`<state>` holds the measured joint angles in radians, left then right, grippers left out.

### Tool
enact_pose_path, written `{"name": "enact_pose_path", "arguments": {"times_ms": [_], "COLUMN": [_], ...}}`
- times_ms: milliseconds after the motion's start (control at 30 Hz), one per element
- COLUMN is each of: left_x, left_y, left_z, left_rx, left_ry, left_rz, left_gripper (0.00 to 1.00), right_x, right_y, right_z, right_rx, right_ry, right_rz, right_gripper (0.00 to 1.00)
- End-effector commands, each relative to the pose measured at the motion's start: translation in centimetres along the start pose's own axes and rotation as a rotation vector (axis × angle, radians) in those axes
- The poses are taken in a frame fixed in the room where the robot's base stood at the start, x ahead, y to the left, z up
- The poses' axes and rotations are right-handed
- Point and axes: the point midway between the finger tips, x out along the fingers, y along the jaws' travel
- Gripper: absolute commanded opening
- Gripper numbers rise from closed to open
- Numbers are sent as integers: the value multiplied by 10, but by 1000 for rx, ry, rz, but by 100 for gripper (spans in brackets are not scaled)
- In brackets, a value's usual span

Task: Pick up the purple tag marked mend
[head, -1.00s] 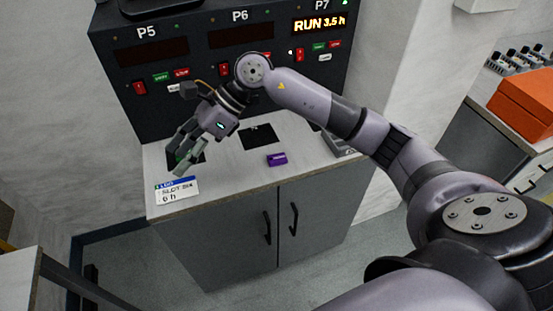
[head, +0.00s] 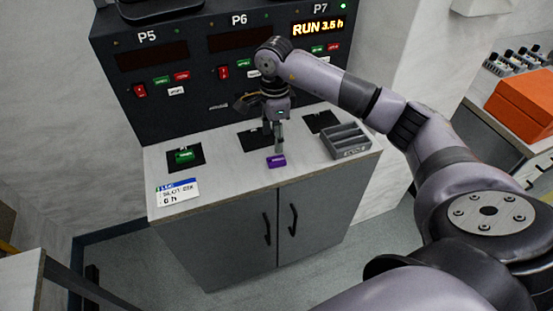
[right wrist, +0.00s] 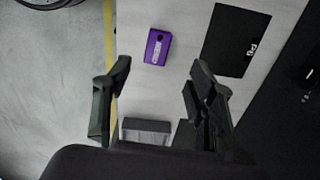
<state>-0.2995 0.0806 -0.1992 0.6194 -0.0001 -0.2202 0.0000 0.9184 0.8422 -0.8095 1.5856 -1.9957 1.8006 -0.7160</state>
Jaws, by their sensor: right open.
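The purple tag (head: 276,161) lies flat near the front edge of the cabinet top, in front of the middle black pad. In the right wrist view the purple tag (right wrist: 157,47) shows pale lettering, too small to read surely. My right gripper (head: 279,147) points down just above and behind the tag in the head view. In the right wrist view my right gripper (right wrist: 160,85) has its fingers spread, with nothing between them, and the tag lies beyond the fingertips. My left gripper is in neither view.
A green tag (head: 184,156) sits on the left black pad. A white card (head: 177,192) lies at the front left corner. A grey slotted tray (head: 346,141) stands at the right. The dark panel (head: 190,100) rises behind the worktop.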

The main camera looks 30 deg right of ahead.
Motion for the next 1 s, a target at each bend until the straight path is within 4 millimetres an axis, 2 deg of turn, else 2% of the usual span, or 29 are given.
{"name": "enact_pose_path", "arguments": {"times_ms": [100, 367, 500, 633, 933, 1000], "left_x": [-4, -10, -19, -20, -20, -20], "left_y": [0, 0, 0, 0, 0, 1], "left_z": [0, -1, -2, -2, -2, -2], "left_rx": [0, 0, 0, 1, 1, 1], "left_ry": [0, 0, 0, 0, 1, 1], "left_rz": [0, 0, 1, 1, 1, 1], "left_gripper": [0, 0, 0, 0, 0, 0], "right_x": [18, 36, 57, 74, 80, 80], "right_y": [1, 2, 5, 4, 3, 3], "right_z": [0, 1, 2, 1, 1, 1], "right_rx": [-1, 0, -1, 1, 0, 0], "right_ry": [0, -1, -1, -2, -2, -2], "right_rz": [3, 3, 5, 2, -1, -1], "right_gripper": [52, 52, 52, 52, 52, 48]}}
